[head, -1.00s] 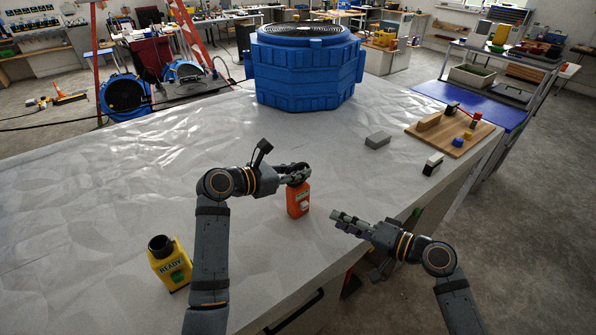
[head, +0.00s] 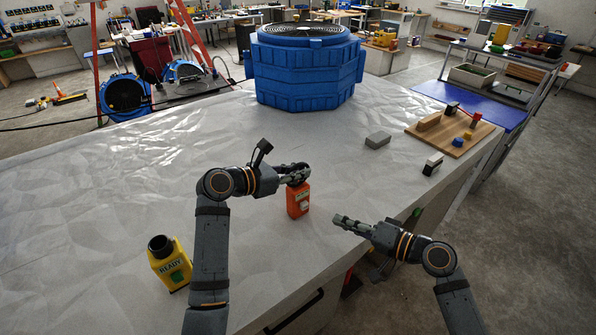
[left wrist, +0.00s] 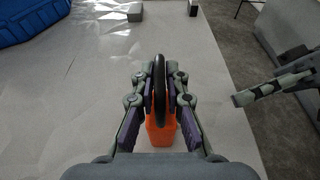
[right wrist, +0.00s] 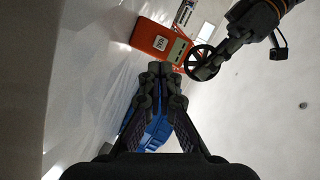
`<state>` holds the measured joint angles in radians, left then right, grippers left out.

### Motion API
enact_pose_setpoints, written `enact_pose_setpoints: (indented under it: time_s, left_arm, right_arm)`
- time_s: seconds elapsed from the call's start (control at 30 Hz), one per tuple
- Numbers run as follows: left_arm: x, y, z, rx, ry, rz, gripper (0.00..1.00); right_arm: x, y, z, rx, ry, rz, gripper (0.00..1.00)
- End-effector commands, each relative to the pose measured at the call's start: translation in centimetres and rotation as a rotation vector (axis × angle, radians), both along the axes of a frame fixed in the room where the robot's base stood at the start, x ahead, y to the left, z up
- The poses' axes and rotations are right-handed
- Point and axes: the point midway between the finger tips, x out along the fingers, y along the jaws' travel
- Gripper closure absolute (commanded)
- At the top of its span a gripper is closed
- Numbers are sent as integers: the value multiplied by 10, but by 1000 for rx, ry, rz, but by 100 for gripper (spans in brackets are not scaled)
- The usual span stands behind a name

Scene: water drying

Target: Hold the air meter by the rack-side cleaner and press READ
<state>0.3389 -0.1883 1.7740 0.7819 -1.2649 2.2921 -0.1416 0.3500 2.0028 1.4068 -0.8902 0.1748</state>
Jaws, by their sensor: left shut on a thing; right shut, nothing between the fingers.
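The orange air meter (head: 298,202) is upright at the middle of the table; I cannot tell whether its base touches the table. My left gripper (head: 303,175) is shut on the black ring (left wrist: 159,85) at its top. In the right wrist view the meter's front (right wrist: 148,36) shows a white lettered patch and a grey display. My right gripper (head: 342,221) is shut and empty, to the right of the meter and apart from it. Its closed tips (right wrist: 162,68) show just below the meter in the right wrist view. A large blue cleaner (head: 305,75) with a round top grille stands at the back of the table.
A yellow container (head: 170,268) marked READY stands left of my left arm. A grey block (head: 378,139), a black-and-white block (head: 432,165) and a wooden board (head: 440,144) with small parts lie at the right. The table's left half is mostly clear.

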Motion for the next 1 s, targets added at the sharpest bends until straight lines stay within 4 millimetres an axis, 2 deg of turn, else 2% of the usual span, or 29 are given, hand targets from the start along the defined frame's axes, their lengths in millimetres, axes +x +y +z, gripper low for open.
enact_pose_setpoints:
  time_s: [0.83,1.0]
  left_arm:
    - [0,0,0,0,0,0,100]
    - [0,0,0,0,0,0,100]
  right_arm:
    - [0,0,0,0,0,1,100]
    - [-8,15,0,-62,63,58,100]
